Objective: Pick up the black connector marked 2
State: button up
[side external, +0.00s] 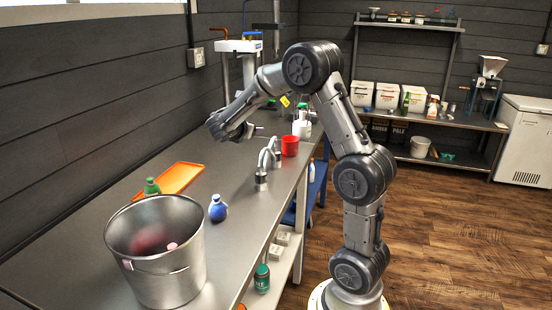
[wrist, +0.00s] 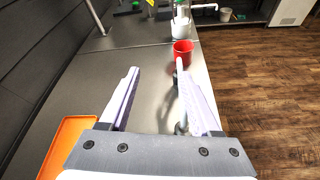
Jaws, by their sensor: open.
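I cannot make out a black connector marked 2 in either view; any number is too small to read. A curved metal pipe with grey end fittings (side external: 261,179) stands on the steel counter (side external: 225,185), near its right edge. In the wrist view, part of this pipe (wrist: 181,128) shows beside and behind the right finger. My gripper (side external: 250,131) is above the counter, to the left of the red cup (side external: 290,146). In the wrist view my gripper (wrist: 160,74) is open, with nothing between its fingers. The red cup (wrist: 182,53) is beyond the right fingertip.
A large steel pot (side external: 160,270) stands at the counter's near end. A white bottle (side external: 300,125) stands behind the cup. The counter's middle is mostly clear.

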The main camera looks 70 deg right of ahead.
jog(key=g, duration=0.1)
send_near(276, 149)
jog(key=w+a+r, duration=0.1)
jog(key=w+r, duration=0.2)
jog(key=shift+n+g+y, duration=0.3)
jog(key=shift+g, duration=0.4)
jog(key=x, duration=0.3)
jog(key=s+f+x, duration=0.1)
jog(key=x, duration=0.3)
jog(key=a+x, duration=0.1)
jog(key=x, duration=0.2)
jog(key=shift+s+d+f, duration=0.3)
jog(key=shift+s+f, duration=0.05)
jog(key=shift+f, duration=0.1)
jog(key=shift+w+x, duration=0.15)
jog(key=shift+x, duration=1.35)
jog(key=shift+w+x, duration=0.1)
jog(key=shift+x, duration=1.45)
grip_shut()
